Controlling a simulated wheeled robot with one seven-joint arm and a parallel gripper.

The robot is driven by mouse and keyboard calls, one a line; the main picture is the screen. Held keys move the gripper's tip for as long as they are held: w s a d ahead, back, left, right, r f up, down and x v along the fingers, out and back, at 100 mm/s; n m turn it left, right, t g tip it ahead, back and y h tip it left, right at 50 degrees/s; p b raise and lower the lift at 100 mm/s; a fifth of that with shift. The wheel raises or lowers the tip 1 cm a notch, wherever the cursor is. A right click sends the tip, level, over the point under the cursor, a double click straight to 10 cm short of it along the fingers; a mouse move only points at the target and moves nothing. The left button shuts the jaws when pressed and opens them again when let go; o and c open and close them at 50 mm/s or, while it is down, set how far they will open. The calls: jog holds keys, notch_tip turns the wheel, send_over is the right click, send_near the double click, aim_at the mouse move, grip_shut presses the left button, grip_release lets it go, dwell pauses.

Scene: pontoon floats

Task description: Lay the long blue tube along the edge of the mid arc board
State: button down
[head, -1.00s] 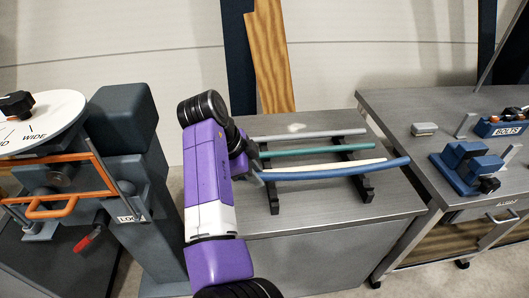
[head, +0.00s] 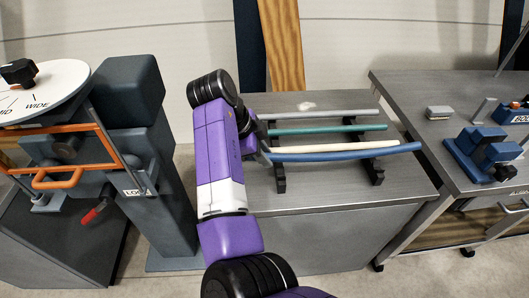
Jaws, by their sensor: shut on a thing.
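The long blue tube (head: 345,154) is a slender, slightly bowed rod at the front of the rack. My gripper (head: 263,157) is shut on its left end, with the fingers partly hidden by my purple arm. The tube runs right past the rack's right support; I cannot tell whether it touches the rack. A round white dial (head: 50,88) at the left carries the words MID and WIDE and a black knob (head: 18,72). I cannot make out a mid arc board for certain.
Cream (head: 330,147), teal (head: 320,130) and grey (head: 325,115) tubes lie on the black rack (head: 374,172) on a metal cabinet (head: 310,198). A dark post with an orange frame (head: 60,178) stands left. A blue vice (head: 482,155) sits on the right bench.

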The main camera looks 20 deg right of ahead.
jog(key=shift+f+b, duration=1.45)
jog(key=shift+f, duration=1.05)
jog(key=c, duration=1.2)
grip_release()
jog(key=shift+o, duration=0.2)
jog(key=shift+b+v, duration=0.65)
jog(key=shift+v, duration=3.3)
